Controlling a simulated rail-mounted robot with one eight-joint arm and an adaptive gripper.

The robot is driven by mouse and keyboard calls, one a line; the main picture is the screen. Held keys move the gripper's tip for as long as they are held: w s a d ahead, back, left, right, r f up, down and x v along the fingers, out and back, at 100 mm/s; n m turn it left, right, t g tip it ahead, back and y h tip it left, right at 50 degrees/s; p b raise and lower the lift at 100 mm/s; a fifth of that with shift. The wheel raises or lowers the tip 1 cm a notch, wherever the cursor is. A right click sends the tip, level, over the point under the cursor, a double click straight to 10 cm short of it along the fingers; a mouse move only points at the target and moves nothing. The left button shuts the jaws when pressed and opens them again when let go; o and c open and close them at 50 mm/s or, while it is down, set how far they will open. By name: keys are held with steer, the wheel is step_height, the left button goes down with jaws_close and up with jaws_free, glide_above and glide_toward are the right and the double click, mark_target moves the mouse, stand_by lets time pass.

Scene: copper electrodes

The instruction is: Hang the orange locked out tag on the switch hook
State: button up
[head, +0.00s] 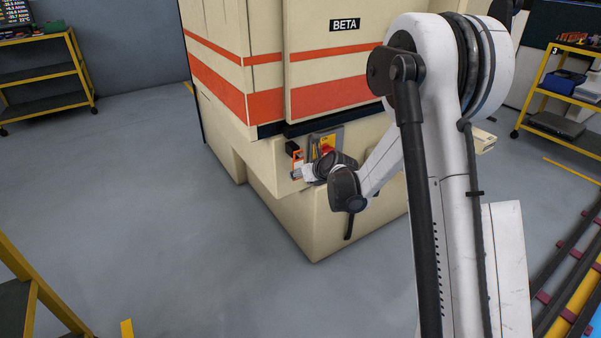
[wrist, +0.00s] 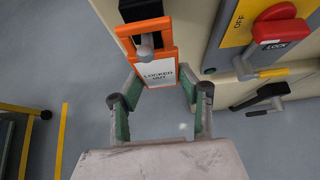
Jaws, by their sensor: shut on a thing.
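The orange tag (wrist: 160,28) with a white "LOCKED OUT" label (wrist: 158,73) is in the upper middle of the wrist view. My gripper (wrist: 160,80) is shut on the tag's lower part, with a green-padded finger at each side. A grey peg (wrist: 145,45) shows in the tag's frame opening; I cannot tell how far it passes through. The red "LOCK" switch (wrist: 281,30) is at upper right, with a grey bar (wrist: 262,73) below it. In the head view, the tag (head: 297,164) is beside the switch panel (head: 325,142), and my gripper (head: 313,172) is partly hidden by the wrist.
A black block (wrist: 138,9) is behind the tag's top. A black handle (wrist: 265,96) projects below the switch. The cream "BETA" cabinet (head: 262,85) stands behind. Open grey floor (head: 140,200) lies to the left, with yellow shelves (head: 45,75) farther back.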

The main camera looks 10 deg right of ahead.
steer(key=o, duration=1)
steer(key=shift+c, duration=0.2)
steer(key=s+r+n+g, duration=0.1)
steer(key=s+r+n, duration=0.45)
steer(key=s, duration=0.35)
steer(key=s+r+n+h, duration=0.1)
steer(key=s+r+n, duration=0.45)
steer(key=s, duration=0.25)
steer(key=s+r+n+g, duration=0.1)
steer(key=s+r+n, duration=0.4)
steer(key=s, duration=0.4)
steer(key=s+r+n+g+h, duration=0.1)
steer(key=s+n+h, duration=0.2)
steer(key=s+n, duration=1.5)
step_height(320, 180, up, 18)
steer(key=s+m+p, duration=0.1)
steer(key=s+p, duration=0.1)
steer(key=p, duration=1.6)
steer(key=shift+d+r+m, duration=0.2)
steer(key=shift+d+m, duration=0.2)
